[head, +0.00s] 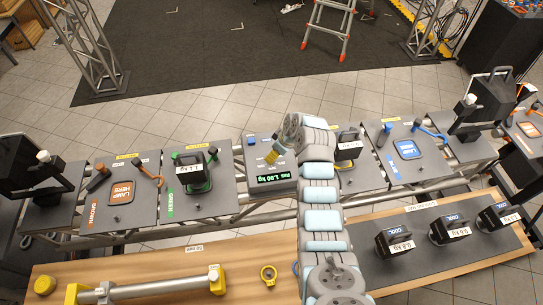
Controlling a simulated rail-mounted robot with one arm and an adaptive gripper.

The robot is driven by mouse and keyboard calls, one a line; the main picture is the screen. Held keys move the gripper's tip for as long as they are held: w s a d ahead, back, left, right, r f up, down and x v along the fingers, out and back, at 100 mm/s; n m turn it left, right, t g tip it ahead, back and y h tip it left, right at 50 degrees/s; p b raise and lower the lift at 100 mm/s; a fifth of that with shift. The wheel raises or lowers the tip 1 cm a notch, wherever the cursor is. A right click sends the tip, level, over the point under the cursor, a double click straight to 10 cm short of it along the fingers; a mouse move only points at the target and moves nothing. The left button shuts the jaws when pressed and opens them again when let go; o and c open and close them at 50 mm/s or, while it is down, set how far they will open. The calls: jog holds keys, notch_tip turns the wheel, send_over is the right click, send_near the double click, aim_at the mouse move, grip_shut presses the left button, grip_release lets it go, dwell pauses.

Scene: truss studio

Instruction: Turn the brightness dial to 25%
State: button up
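My arm rises from the bottom centre of the head view and bends over the central grey panel (285,186). The panel carries a dark display (270,178) with green characters that look like a weight in kg. A small blue piece (250,140) sits at the panel's upper left. I cannot make out a brightness dial or its setting; part of the panel is hidden by my arm.
Grey panels with a green-trimmed device (194,172), an orange-trimmed plate (120,192) and a blue-trimmed plate (407,149) line the truss rail.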

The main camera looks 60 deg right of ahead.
jog(key=shift+x, duration=1.1)
jog(key=shift+w+f, duration=0.2)
jog(key=shift+f, duration=0.15)
jog(key=shift+p+x, duration=0.3)
jog(key=shift+x, duration=0.55)
jog(key=shift+s, duration=0.1)
grip_shut()
